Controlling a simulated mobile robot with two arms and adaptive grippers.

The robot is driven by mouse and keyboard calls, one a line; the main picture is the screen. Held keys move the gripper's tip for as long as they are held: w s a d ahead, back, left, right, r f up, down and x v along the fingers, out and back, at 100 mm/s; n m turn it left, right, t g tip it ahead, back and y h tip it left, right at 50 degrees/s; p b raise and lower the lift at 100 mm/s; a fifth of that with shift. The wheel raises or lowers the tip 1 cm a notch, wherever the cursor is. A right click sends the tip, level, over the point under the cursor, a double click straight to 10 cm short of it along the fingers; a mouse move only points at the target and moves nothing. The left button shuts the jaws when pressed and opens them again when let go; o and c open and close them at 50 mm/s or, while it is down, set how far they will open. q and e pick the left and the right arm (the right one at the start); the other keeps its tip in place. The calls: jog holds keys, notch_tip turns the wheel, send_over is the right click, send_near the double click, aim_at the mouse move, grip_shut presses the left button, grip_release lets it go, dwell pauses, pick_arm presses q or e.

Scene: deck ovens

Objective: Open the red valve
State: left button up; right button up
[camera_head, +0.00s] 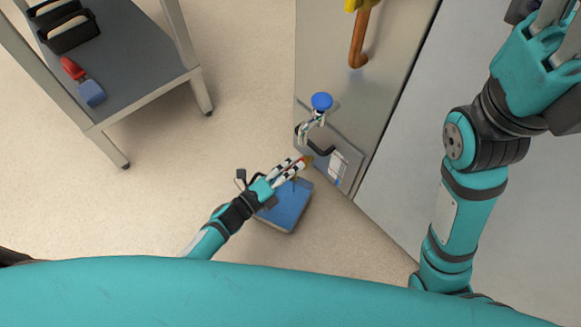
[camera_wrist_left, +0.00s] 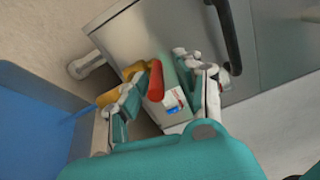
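The red valve handle (camera_wrist_left: 156,80) shows in the left wrist view, with yellow parts beside it and a labelled box behind. In the head view a small reddish part (camera_head: 307,160) shows at my left fingertips, low by the metal cabinet. My left gripper (camera_head: 291,169) reaches toward it from the lower left. In the left wrist view its fingers (camera_wrist_left: 158,88) are apart, one on each side of the red handle; I cannot tell whether they touch it. My right gripper (camera_head: 552,35) is raised at the upper right, partly cut off, and its opening is unclear.
A blue box (camera_head: 287,207) stands on the floor under my left gripper. A blue knob (camera_head: 322,101), a black handle (camera_head: 320,151) and an orange handle (camera_head: 359,42) are on or by the cabinet (camera_head: 318,40). A metal shelf (camera_head: 140,85) stands left, with clear floor between.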

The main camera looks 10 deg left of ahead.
pick_arm(q)
jog(key=shift+f, duration=0.15)
jog(key=shift+s+a, duration=0.35)
jog(key=shift+s, duration=0.1)
jog(key=v, duration=0.7)
